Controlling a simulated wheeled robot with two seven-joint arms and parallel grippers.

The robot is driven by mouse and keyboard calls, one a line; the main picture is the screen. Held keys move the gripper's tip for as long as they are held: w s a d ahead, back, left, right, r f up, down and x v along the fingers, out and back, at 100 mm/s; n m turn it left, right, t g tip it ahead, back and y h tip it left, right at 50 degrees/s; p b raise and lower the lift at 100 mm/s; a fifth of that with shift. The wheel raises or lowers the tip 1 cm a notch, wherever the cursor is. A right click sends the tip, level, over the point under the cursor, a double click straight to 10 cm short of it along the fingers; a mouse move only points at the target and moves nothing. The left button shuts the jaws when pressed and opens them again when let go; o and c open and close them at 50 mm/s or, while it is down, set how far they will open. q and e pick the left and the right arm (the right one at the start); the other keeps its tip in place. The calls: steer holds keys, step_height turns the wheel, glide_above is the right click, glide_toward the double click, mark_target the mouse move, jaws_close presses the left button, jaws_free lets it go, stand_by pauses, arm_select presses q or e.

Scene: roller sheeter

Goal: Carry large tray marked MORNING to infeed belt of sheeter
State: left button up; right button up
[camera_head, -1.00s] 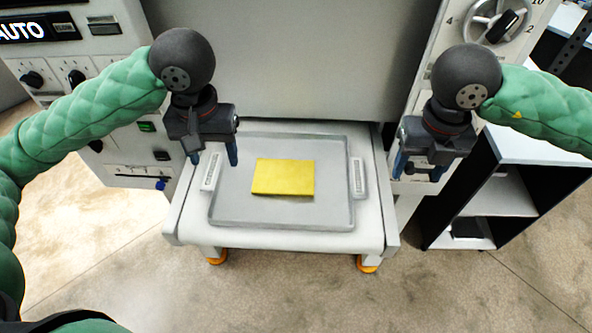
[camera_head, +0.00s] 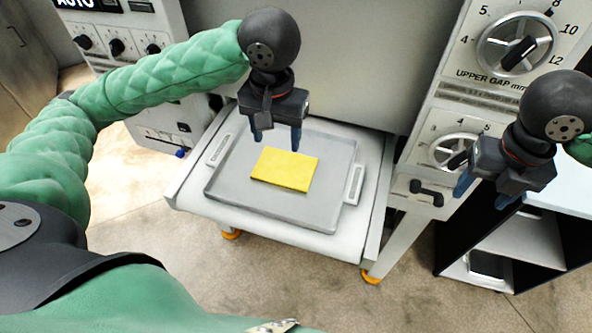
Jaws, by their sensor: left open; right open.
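A large grey tray (camera_head: 240,196) lies flat on the white infeed belt (camera_head: 190,192) of the sheeter. It has a pale handle at its left and right ends. A yellow slab (camera_head: 285,170) lies on the tray. I see no readable MORNING mark on it. My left gripper (camera_head: 275,142) is open and empty, in front of the tray's far edge in the picture, apart from the handles. My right gripper (camera_head: 482,194) is open and empty, well to the right of the tray, in front of the machine's right panel.
The sheeter's right panel carries an UPPER GAP dial (camera_head: 515,45) and a lower dial (camera_head: 455,150). A dark shelf unit (camera_head: 515,240) stands at the right. The floor in front of the belt is clear.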

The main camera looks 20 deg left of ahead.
step_height(320, 180, up, 12)
steer(key=shift+a+f, duration=0.2)
steer(key=shift+a, duration=0.15)
